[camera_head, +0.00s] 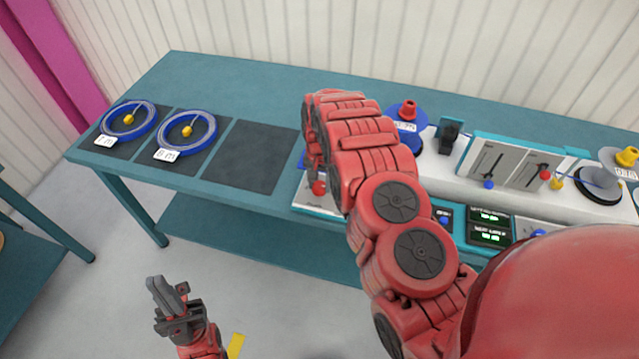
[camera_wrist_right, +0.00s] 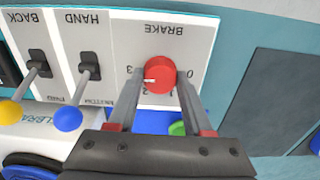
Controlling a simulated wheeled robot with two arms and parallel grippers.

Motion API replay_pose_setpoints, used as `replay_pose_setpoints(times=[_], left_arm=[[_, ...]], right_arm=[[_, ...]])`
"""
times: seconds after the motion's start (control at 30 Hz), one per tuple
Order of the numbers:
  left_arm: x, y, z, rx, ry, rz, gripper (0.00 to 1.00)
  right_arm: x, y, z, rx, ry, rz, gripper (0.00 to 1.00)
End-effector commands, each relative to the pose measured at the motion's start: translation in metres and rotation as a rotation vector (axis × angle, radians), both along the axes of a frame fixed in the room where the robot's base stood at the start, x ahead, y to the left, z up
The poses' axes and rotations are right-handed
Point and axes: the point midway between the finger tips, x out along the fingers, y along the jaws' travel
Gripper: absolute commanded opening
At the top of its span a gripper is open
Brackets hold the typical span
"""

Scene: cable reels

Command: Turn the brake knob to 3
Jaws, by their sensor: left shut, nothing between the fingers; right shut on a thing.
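The red brake knob (camera_wrist_right: 161,70) sits on a pale panel marked BRAKE (camera_wrist_right: 172,32), seen upside down in the right wrist view. Its white mark points left and slightly down, close to the 3. My right gripper (camera_wrist_right: 160,82) is shut on the knob, one finger on each side. In the head view my right arm hides most of the panel, and a bit of the red knob (camera_head: 319,187) shows below the wrist. My left gripper (camera_head: 168,297) is shut and empty, low in front of the table.
Beside the brake are a HAND lever with a blue ball (camera_wrist_right: 68,118) and a BACK lever with a yellow ball (camera_wrist_right: 10,112). Two blue cable reels (camera_head: 128,120) (camera_head: 188,133) lie on dark mats at the left. A third mat (camera_head: 250,157) is empty.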

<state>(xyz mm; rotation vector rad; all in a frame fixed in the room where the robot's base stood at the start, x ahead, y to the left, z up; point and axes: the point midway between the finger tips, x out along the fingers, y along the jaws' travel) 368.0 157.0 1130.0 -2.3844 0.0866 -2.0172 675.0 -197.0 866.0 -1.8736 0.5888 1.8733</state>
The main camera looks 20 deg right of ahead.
Motion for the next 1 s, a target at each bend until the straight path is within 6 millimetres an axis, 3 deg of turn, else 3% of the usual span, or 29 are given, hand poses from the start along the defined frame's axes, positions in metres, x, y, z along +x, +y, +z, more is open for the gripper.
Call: replay_pose_setpoints(times=[0.3, 0.33, 0.47, 0.83, 1.0], left_arm=[[0.0, 0.0, 0.0, 0.0, 0.0, 0.0, 0.0], [0.0, 0.0, 0.0, 0.0, 0.0, 0.0, 0.0], [0.0, 0.0, 0.0, 0.0, 0.0, 0.0, 0.0], [0.0, 0.0, -0.001, 0.0, 0.0, 0.0, 0.0], [0.0, 0.0, -0.008, 0.0, 0.0, 0.0, 0.0]], right_arm=[[0.0, 0.0, 0.0, 0.001, 0.001, -0.002, 0.0], [0.0, 0.0, 0.0, 0.001, 0.001, -0.002, 0.56], [0.0, 0.0, 0.0, 0.001, 0.001, -0.001, 0.79], [0.0, 0.0, 0.002, 0.0, 0.0, -0.001, 0.81], [0.002, 0.0, 0.019, 0.001, -0.004, 0.0, 0.81]])
